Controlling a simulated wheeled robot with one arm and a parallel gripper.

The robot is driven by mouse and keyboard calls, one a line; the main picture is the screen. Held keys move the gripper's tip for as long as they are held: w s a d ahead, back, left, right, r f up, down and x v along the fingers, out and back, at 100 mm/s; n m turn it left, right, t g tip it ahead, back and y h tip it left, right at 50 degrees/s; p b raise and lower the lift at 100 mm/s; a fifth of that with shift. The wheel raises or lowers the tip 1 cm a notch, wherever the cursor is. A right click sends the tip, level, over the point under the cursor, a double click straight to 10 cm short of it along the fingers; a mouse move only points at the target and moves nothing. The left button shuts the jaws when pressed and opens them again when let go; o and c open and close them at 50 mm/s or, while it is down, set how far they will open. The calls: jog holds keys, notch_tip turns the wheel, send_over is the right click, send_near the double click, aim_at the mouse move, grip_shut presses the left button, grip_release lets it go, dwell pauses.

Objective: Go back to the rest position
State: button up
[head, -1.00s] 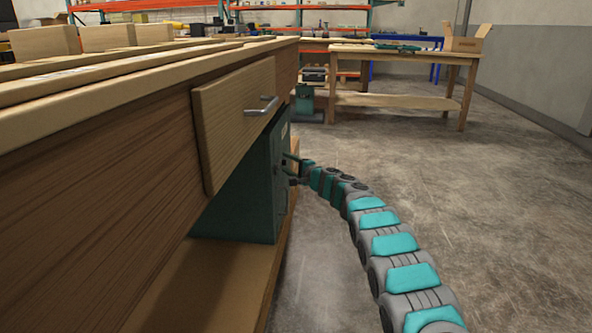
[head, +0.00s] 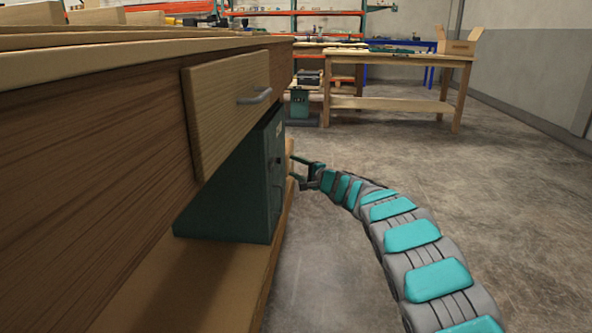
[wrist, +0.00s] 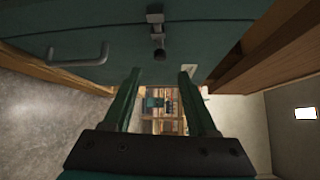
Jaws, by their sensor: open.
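My gripper (head: 296,169) is in front of the dark green cabinet (head: 235,195), just right of its door in the head view. Its two fingers are apart with nothing between them, as the wrist view also shows (wrist: 160,75). The cabinet's green face fills the top of the wrist view (wrist: 215,35), with a small dark latch or knob (wrist: 157,38) ahead of the fingertips. In the head view a narrow gap shows between the fingertips and the cabinet. The cabinet door looks shut. My segmented arm curves from the lower right to the gripper.
The cabinet sits on a low wooden shelf (head: 190,285). Open concrete floor (head: 500,180) lies at right. Another workbench (head: 400,104) stands behind.

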dwell(0.3)
jog(key=s+d+f+n+g+h, duration=0.4)
jog(key=s+d, duration=0.4)
jog(key=s, duration=1.6)
jog(key=s+d+f+n+g+h, duration=0.3)
jog(key=s+d+g, duration=0.35)
jog(key=s, duration=1.75)
jog(key=s+d+f+n+g+h, duration=0.2)
jog(key=s+d+n+g+h, duration=0.5)
jog(key=s, duration=1.7)
notch_tip(320, 180, up, 13)
jog(key=d+m+t+y+p, duration=0.1)
jog(key=m+t+y+p, duration=0.1)
jog(key=p, duration=1)
jog(key=shift+d+r+m+t+p, duration=0.15)
jog(key=shift+d+m+t+p, duration=0.2)
jog(key=shift+m+t, duration=0.2)
jog(key=shift+w, duration=0.1)
